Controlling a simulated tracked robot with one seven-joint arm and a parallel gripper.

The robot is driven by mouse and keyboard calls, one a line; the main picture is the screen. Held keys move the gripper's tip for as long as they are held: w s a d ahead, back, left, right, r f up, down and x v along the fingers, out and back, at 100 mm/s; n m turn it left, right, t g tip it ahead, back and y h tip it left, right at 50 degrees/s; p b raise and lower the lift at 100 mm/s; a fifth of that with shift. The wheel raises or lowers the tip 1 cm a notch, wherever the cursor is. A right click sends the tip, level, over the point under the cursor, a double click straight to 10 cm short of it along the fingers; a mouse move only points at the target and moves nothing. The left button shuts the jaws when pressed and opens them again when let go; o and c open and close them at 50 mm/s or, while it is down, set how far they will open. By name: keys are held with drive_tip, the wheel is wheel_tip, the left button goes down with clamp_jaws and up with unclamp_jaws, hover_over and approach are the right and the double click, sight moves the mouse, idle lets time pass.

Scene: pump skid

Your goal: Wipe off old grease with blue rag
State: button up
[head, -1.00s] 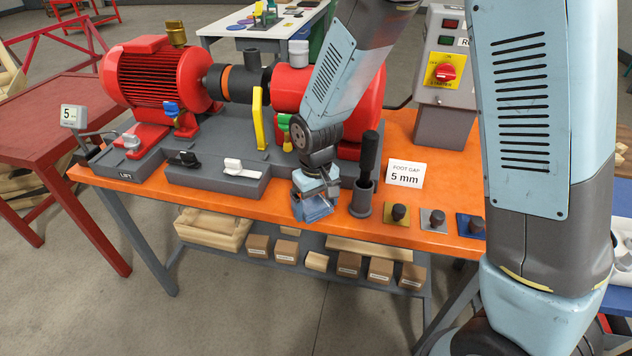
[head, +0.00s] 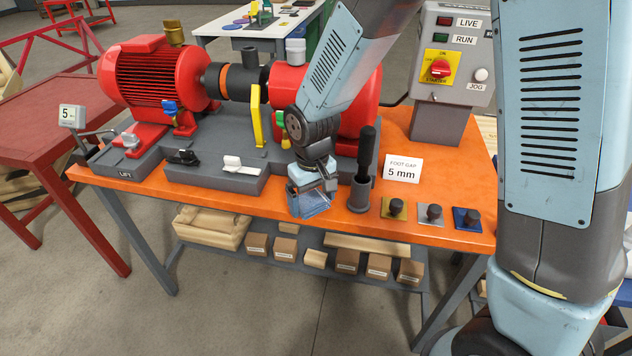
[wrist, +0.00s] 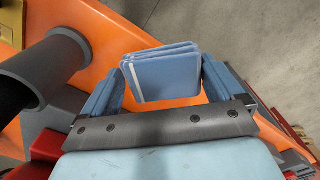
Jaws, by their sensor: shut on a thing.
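My gripper (head: 312,190) is low over the front edge of the orange bench (head: 350,220), just left of a dark cylindrical holder. It is shut on the folded blue rag (head: 310,204), which hangs below the fingers in the head view. In the wrist view the rag (wrist: 160,74) is a folded pad with a pale stripe, between the two blue fingers (wrist: 161,85). The head view does not show clearly whether the rag touches the bench top. I cannot make out any old grease in either view.
A holder with a black-handled tool (head: 364,165) stands close to the right of my gripper. A "FOOT GAP 5 mm" card (head: 402,169) and yellow (head: 394,208), grey (head: 431,215) and blue (head: 467,219) plates with knobs are farther right. The red motor (head: 155,80) and grey base (head: 215,175) are left.

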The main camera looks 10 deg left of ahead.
drive_tip(key=shift+w+d+r, duration=0.2)
drive_tip(key=shift+r, duration=2.5)
